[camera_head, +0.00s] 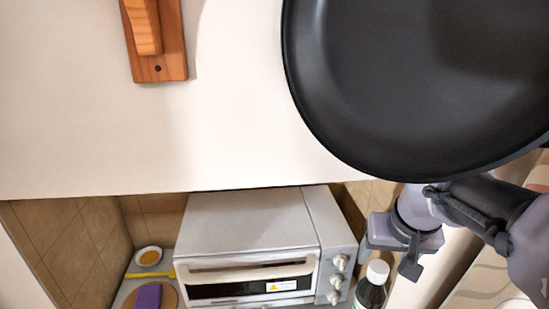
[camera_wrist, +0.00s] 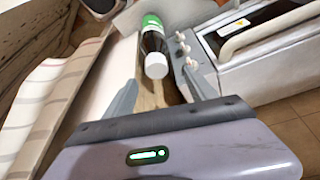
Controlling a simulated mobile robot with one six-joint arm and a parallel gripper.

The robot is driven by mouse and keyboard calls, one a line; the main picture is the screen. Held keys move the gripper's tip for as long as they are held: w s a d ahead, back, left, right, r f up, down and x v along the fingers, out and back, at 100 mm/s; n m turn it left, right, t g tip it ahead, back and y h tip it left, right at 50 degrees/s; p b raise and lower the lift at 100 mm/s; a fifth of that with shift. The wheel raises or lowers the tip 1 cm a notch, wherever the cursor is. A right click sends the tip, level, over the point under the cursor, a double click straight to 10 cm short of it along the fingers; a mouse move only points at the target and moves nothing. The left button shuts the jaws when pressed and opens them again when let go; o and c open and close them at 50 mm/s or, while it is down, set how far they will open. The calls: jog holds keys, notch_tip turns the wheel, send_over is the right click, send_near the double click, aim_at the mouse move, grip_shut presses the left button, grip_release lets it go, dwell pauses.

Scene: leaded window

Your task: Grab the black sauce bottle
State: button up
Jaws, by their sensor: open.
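The black sauce bottle (camera_head: 371,292) has a dark body and a white cap. In the camera_head view it stands beside the toaster oven at the lower edge, its lower part cut off by the frame. In the camera_wrist view the bottle (camera_wrist: 153,46) shows a green-and-white label, and its white cap points toward my gripper. My gripper (camera_wrist: 160,78) is open and empty, its two fingers apart. The bottle lies beyond the fingertips, roughly in line with the gap. My gripper also shows in the camera_head view (camera_head: 392,256), close to the bottle's cap.
A white toaster oven (camera_head: 250,225) with knobs stands left of the bottle. A large black pan (camera_head: 400,80) and a wooden item (camera_head: 158,45) are on the white surface above. A small bowl (camera_head: 149,256) and a purple item (camera_head: 148,297) are at lower left. Striped cloth (camera_wrist: 50,95) is at left.

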aim_at(380, 270)
jog(key=b+x, duration=0.1)
jog(key=x, duration=0.2)
jog(key=b+x, duration=0.1)
jog(key=x, duration=0.2)
jog(key=b+x, duration=0.1)
jog(key=x, duration=0.2)
jog(key=shift+s+d+f+b, duration=0.15)
jog(key=shift+d+f+b, duration=0.2)
jog(key=shift+f+b, duration=0.1)
jog(key=shift+r, duration=0.15)
grip_shut()
